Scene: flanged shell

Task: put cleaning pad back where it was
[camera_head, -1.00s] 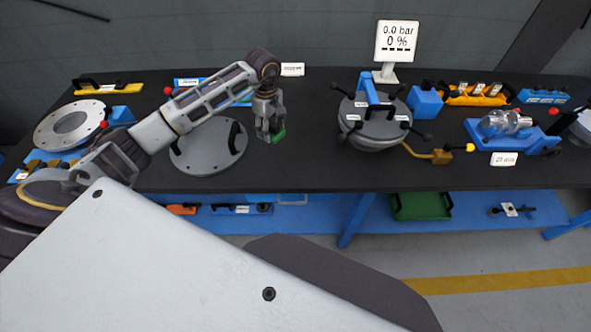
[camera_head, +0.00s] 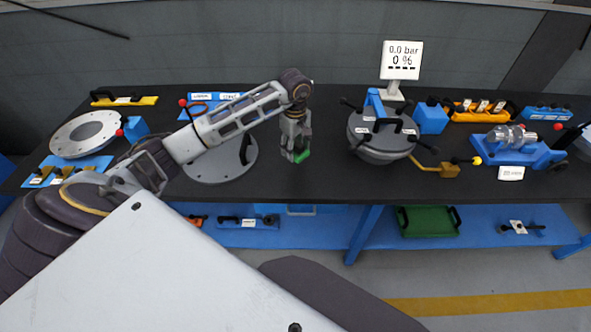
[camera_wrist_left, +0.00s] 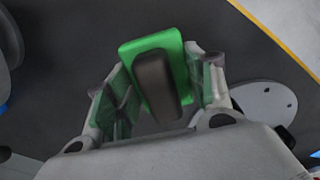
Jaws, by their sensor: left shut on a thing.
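The cleaning pad (camera_wrist_left: 176,53) is a green block with a dark handle, seen large in the left wrist view. My left gripper (camera_wrist_left: 160,92) is shut on it, with a finger on each side of the dark handle. In the head view my left gripper (camera_head: 296,150) hangs over the black table, and a green edge of the pad (camera_head: 302,156) shows at its fingertips. The pad is held between the grey round cover and the flanged shell (camera_head: 380,143). My right gripper is not in view.
A grey round cover with a black handle (camera_head: 215,165) lies left of the gripper. A pressure sign (camera_head: 401,60) stands behind the shell. Blue fixtures line the right side. On the lower shelf is a green tray (camera_head: 428,221). The table between cover and shell is clear.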

